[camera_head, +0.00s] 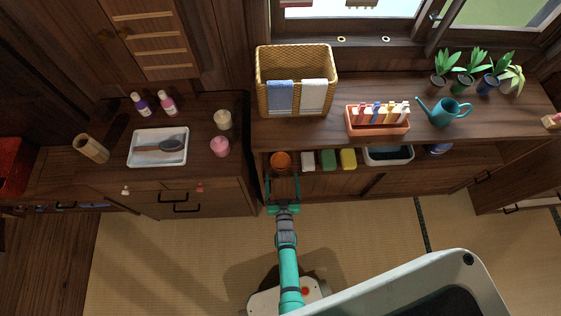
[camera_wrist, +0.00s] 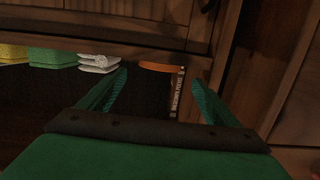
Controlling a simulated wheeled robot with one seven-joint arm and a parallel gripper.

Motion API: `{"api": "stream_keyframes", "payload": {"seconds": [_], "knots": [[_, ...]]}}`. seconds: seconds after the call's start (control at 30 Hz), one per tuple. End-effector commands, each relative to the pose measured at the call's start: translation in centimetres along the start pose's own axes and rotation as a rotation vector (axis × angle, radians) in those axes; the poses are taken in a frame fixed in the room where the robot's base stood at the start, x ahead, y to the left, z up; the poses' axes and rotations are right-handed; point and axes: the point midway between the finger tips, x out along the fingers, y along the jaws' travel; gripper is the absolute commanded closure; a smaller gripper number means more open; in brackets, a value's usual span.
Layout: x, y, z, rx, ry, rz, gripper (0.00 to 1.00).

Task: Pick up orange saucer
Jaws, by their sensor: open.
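The orange saucer (camera_head: 281,160) is on the lower shelf of the long cabinet, at its left end. In the wrist view only a thin edge of the orange saucer (camera_wrist: 162,68) shows, with the rest cut off by the cabinet wood. My gripper (camera_head: 283,178) is at the front of that shelf, just short of the saucer. In the wrist view my gripper (camera_wrist: 160,82) is open and empty, with the saucer beyond and between its green fingers. Whether a fingertip touches anything is not clear.
Beside the saucer on the shelf are a white stack (camera_head: 308,161), a green sponge (camera_head: 328,159), a yellow sponge (camera_head: 348,158) and a tub (camera_head: 388,155). The cabinet top (camera_head: 440,143) overhangs the shelf. A drawer cabinet (camera_head: 215,197) stands close on the left. Tatami (camera_head: 180,260) lies clear in front.

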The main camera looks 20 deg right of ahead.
Motion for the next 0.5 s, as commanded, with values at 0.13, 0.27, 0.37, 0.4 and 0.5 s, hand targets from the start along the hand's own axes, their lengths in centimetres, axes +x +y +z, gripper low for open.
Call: {"api": "stream_keyframes", "payload": {"seconds": [0.13, 0.27, 0.37, 0.4, 0.5], "knots": [[1.9, -0.1, -0.1, -0.002, 0.001, -0.001, 0.16], [2.5, 0.0, 0.0, -0.001, -0.001, -0.001, 0.16], [3.1, 0.0, -0.1, -0.001, 0.001, -0.001, 0.16], [3.5, 0.0, -0.1, -0.001, 0.001, -0.001, 0.16], [4.9, -0.1, -0.1, -0.001, 0.001, -0.001, 0.16]]}}
